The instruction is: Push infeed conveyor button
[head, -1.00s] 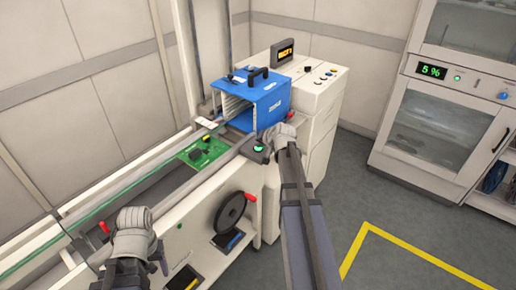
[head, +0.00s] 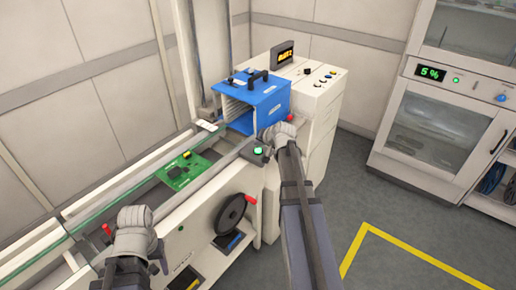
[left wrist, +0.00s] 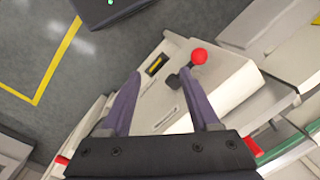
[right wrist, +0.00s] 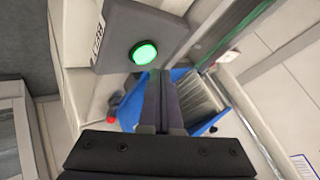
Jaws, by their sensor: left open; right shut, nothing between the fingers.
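The conveyor button (head: 257,150) is a lit green round button on a dark box at the conveyor's right end. It shows large and bright in the right wrist view (right wrist: 144,53). My right gripper (head: 268,139) is shut and empty, close beside the button box. In the right wrist view its closed fingertips (right wrist: 161,74) appear just right of and below the button; I cannot tell whether they touch the box. My left gripper (left wrist: 160,95) is open and empty, above the front left of the conveyor. A green circuit board (head: 184,172) lies on the conveyor.
A blue magazine (head: 265,105) stands at the conveyor's end, beside a white cabinet (head: 318,95) with buttons and a display. A black handwheel (head: 231,212) and red-knobbed levers are on the conveyor's front. The floor at right, with yellow tape (head: 390,245), is clear.

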